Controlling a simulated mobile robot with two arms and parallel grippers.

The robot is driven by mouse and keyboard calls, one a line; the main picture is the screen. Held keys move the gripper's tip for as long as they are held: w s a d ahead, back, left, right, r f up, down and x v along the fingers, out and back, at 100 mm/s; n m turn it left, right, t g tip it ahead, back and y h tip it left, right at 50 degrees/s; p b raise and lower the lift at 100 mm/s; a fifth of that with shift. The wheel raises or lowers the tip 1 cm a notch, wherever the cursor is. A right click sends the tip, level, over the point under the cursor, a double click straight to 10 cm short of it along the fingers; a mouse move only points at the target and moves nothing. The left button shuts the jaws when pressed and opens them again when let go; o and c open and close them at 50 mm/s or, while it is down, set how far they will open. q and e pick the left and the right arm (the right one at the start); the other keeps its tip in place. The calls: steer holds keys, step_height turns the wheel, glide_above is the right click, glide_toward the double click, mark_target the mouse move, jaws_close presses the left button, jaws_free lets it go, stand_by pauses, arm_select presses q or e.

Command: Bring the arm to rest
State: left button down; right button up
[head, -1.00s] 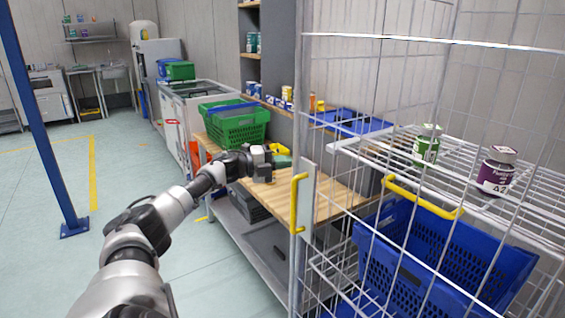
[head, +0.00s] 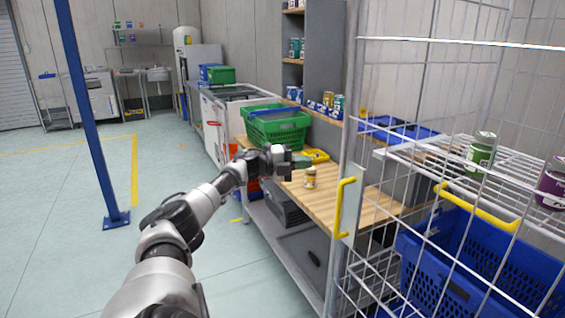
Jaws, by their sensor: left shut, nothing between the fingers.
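My left arm (head: 205,205) comes in from the bottom left and stretches out toward the wooden bench (head: 335,205). My left gripper (head: 299,162) is at its far end, over the bench near the green crate, shut and empty. My right gripper is not in view.
A wire cage cart with a yellow handle (head: 343,208) stands close on the right, holding a blue crate (head: 480,265), a green jar (head: 480,154) and a purple jar (head: 552,184). A green crate (head: 277,128) sits on the bench. A blue post (head: 90,120) stands left; the floor there is clear.

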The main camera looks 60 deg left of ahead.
arm_select(q)
steer(key=shift+s+a+f+b, duration=0.1)
steer(key=shift+s+a+b, duration=0.1)
steer(key=shift+s+a, duration=0.45)
steer(key=shift+s+a+r+b, duration=0.1)
steer(key=shift+s+a+b, duration=0.15)
steer(key=shift+a, duration=0.85)
steer(key=shift+s+a+f+b, duration=0.15)
steer(key=shift+s+a, duration=0.3)
steer(key=shift+a, duration=0.4)
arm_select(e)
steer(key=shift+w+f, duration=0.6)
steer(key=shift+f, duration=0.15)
